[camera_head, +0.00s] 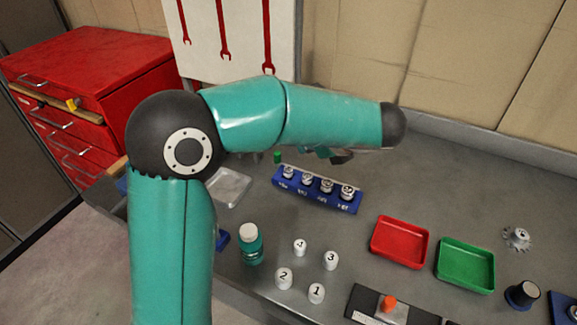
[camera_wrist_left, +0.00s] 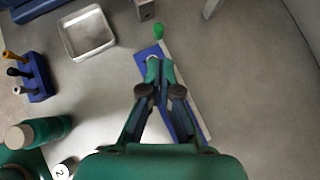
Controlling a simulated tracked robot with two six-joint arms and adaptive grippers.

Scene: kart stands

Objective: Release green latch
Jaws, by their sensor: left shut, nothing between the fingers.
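The green latch knob (camera_head: 277,157) stands at the far left end of the blue rack (camera_head: 330,198), which holds several numbered metal weights. In the left wrist view the green knob (camera_wrist_left: 158,32) is just beyond the fingertips, with a small gap between. My left gripper (camera_wrist_left: 160,70) is shut and empty, above the end of the blue rack (camera_wrist_left: 189,122) nearest the knob. The gripper and my forearm hide much of the rack in the wrist view. In the head view the gripper is mostly hidden behind my arm. My right gripper is not in view.
A metal tray (camera_wrist_left: 88,33) lies left of the rack. A green bottle (camera_head: 250,245) and several numbered white caps (camera_head: 300,247) stand in front. Red (camera_head: 399,243) and green (camera_head: 465,266) bins lie to the right. The bench behind the bins is mostly clear.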

